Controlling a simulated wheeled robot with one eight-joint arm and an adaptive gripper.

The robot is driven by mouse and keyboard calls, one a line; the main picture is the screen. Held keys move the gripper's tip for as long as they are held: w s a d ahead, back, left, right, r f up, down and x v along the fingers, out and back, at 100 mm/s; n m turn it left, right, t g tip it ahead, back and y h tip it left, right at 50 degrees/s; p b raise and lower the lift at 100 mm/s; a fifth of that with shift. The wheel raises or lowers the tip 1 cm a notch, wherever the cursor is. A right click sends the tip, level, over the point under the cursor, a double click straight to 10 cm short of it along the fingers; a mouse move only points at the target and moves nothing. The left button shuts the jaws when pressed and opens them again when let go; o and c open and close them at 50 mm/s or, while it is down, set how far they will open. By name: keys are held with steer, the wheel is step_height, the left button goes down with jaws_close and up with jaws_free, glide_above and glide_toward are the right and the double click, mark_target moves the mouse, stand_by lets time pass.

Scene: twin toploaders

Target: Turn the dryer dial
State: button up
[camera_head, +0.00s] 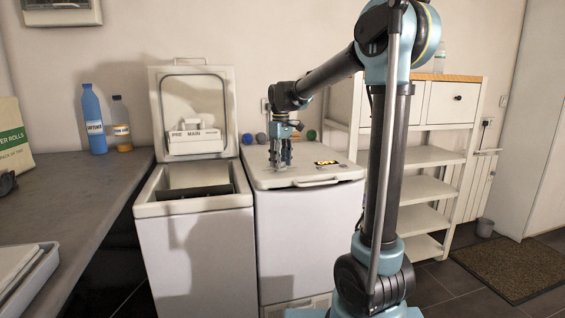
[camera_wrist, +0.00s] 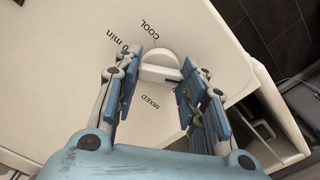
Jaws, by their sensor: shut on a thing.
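The dryer (camera_head: 310,215) is the white machine on the right with its lid closed. Its dial (camera_wrist: 160,62) is a white round knob with a raised grip bar, on the white top; the labels COOL, MIXED and a partly covered "0 min" surround it in the wrist view. My gripper (camera_wrist: 162,85) has one blue finger on each side of the dial and is shut on it. In the head view my gripper (camera_head: 281,158) points down at the dryer top and hides the dial.
The left toploader (camera_head: 195,240) stands beside the dryer with its lid (camera_head: 193,110) raised. A grey counter (camera_head: 75,200) holds a blue bottle (camera_head: 94,120) and an orange one (camera_head: 122,125). Small coloured balls (camera_head: 261,138) lie behind the dryer top. White shelves (camera_head: 425,190) stand at right.

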mark_target(282, 163)
steer(key=shift+w+d+n, duration=0.15)
steer(key=shift+d+n, duration=0.05)
steer(key=shift+n, duration=0.3)
steer(key=o, duration=1.1)
steer(key=shift+d, duration=0.1)
steer(key=shift+c, duration=0.2)
steer(key=shift+r, duration=0.25)
step_height(282, 163, up, 11)
steer(key=shift+r, duration=0.2)
